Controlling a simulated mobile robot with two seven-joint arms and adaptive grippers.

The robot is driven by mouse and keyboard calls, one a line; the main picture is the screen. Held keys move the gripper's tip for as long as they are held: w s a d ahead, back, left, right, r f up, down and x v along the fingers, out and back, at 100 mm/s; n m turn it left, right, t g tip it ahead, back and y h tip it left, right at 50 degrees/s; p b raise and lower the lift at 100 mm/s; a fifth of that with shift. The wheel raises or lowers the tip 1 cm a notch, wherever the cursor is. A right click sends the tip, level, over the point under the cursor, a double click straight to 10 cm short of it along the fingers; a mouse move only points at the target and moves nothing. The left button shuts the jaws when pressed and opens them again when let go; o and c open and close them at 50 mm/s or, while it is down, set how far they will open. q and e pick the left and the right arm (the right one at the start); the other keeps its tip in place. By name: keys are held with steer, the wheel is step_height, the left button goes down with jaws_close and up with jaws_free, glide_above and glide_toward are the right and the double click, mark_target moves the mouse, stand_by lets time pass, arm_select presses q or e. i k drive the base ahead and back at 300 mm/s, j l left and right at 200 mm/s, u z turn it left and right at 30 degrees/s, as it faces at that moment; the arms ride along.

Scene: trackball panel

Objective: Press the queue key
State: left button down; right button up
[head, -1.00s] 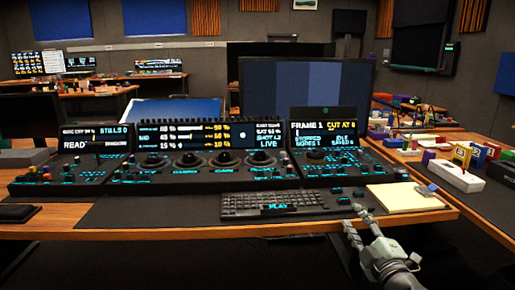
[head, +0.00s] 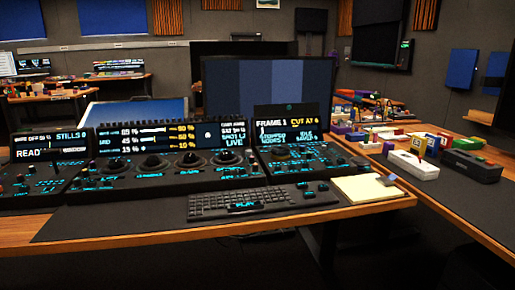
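A long control panel (head: 205,178) with trackballs, rings and lit screens stands on the desk. Its right section (head: 300,158) carries small cyan-marked keys below a screen reading "FRAME 1 CUT AT 6". A dark keyboard (head: 240,202) lies in front of the panel, with a lit cyan "PLAY" label on its lower edge. A few small dark keys (head: 312,189) with cyan marks sit at the keyboard's right. The lettering on most keys is too small to read, so I cannot tell which one is the queue key. Neither of my grippers is in view.
A yellow notepad (head: 366,189) lies at the desk's right end. A white box (head: 413,165) and a black box (head: 470,165) with coloured blocks stand on the right side table. A large monitor (head: 268,100) rises behind the panel. The desk mat's front strip (head: 120,222) is bare.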

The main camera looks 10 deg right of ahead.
mark_target(324, 188)
steer(key=i+l+z, duration=0.35)
steer(key=i+l, duration=0.7)
